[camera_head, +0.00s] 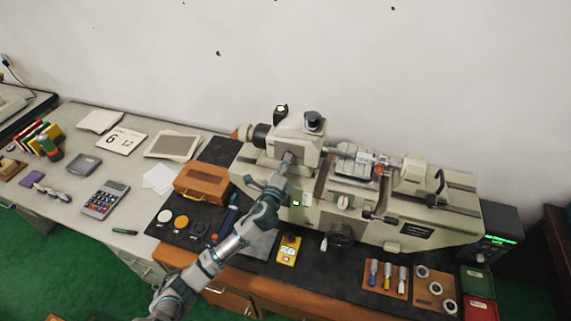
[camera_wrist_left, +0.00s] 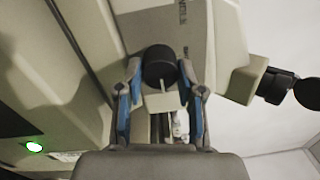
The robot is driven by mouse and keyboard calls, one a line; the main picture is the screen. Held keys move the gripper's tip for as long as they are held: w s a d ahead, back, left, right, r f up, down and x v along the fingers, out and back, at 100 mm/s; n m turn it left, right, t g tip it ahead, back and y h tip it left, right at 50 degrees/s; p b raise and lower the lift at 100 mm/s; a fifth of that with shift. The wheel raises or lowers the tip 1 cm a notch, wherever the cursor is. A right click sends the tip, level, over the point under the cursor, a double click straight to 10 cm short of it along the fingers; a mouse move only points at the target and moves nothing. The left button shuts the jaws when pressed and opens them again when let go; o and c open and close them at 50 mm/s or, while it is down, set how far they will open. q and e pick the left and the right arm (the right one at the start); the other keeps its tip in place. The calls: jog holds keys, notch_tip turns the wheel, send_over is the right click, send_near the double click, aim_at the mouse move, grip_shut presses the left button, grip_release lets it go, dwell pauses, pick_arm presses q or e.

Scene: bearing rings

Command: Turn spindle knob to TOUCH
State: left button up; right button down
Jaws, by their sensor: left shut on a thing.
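The measuring machine (camera_head: 330,200) stands at the back of the bench against the wall. My left gripper (camera_head: 288,162) reaches its headstock (camera_head: 298,138) from the front left and hides the part it holds in the head view. In the left wrist view, my gripper's blue-edged fingers (camera_wrist_left: 161,88) are shut on either side of a black round knob (camera_wrist_left: 160,62). A pale bar sticks out from the knob toward the camera. I take this as the spindle knob; no TOUCH mark can be read. My right gripper does not show.
A second black knob (camera_head: 313,120) sits on top of the headstock. A brown wooden case (camera_head: 202,183) and a yellow device (camera_head: 289,249) are near my left arm. Ring boards and tools lie at the front right. A calculator (camera_head: 105,199) and papers lie at the left.

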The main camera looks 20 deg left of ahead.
pick_arm(q)
jog(key=o, duration=1.1)
jog(key=shift+f, duration=0.45)
jog(key=shift+o, duration=0.2)
jog(key=shift+r, duration=0.15)
jog(key=s, duration=1.1)
jog(key=shift+s+a+f, duration=0.2)
jog(key=shift+s+f, duration=0.05)
jog(key=shift+s, duration=0.15)
jog(key=shift+f, duration=0.1)
